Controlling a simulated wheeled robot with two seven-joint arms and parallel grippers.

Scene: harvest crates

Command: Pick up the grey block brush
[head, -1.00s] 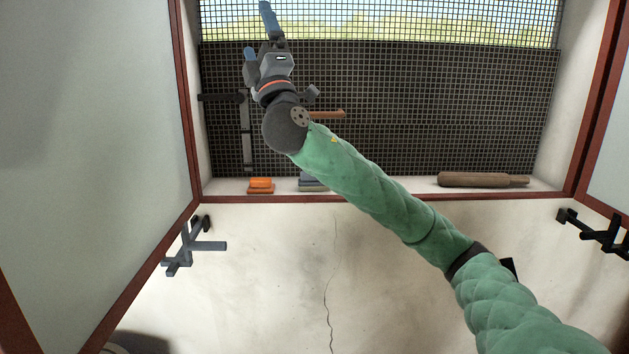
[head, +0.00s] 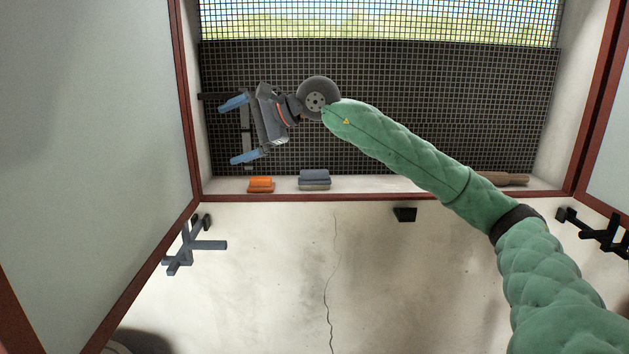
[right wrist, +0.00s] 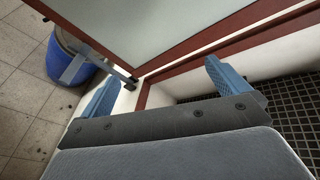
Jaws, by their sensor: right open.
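The grey block brush (head: 314,180) lies on the pale sill of the window recess, left of its middle. It has a dark grey-blue top and a lighter base. My right gripper (head: 239,130) is open and empty, in front of the dark mesh, above and left of the brush and apart from it. Its two blue fingers point left in the head view. In the right wrist view its fingers (right wrist: 170,88) are spread wide with nothing between them, and the brush does not show there. My left gripper is not in view.
An orange block (head: 260,185) lies on the sill left of the brush. A brown wooden piece (head: 505,179) lies at the right, partly behind my arm. Open shutters (head: 95,110) flank the recess. A blue barrel (right wrist: 70,62) stands on the floor.

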